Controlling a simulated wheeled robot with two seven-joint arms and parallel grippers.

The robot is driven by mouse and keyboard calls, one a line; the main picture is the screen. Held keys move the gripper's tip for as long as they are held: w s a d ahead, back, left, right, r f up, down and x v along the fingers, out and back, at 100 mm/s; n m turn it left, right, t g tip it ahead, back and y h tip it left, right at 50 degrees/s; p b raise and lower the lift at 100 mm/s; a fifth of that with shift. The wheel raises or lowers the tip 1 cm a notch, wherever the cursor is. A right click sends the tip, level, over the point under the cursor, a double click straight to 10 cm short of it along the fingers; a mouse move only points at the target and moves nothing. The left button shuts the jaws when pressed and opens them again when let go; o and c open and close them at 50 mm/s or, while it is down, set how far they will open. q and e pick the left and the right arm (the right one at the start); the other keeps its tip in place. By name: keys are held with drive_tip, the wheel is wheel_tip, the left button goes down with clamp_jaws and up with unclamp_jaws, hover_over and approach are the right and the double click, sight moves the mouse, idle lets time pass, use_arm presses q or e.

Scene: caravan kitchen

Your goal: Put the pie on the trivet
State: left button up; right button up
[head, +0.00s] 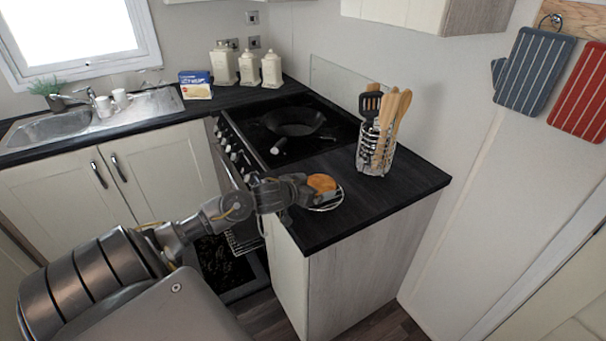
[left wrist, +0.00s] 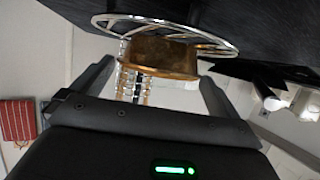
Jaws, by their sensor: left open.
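The golden-brown pie (head: 321,183) sits on the round wire trivet (head: 341,197) near the front edge of the dark counter. In the left wrist view, which is upside down, the pie (left wrist: 160,56) rests against the trivet's metal ring (left wrist: 222,45). My left gripper (head: 306,190) is at the pie's left side, low over the counter. Its two fingers (left wrist: 155,88) are apart, with the pie beyond and between their tips and a gap on each side. My right gripper is not in view.
A wire utensil holder (head: 376,152) with wooden tools stands behind the trivet. A black pan (head: 293,121) sits on the hob to the back left. The oven door (head: 226,265) is open below. The counter right of the trivet is clear.

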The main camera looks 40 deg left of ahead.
use_arm(q)
drive_tip(key=v, duration=1.1)
drive_tip(key=shift+s, duration=0.2)
drive_tip(key=shift+r, duration=0.1)
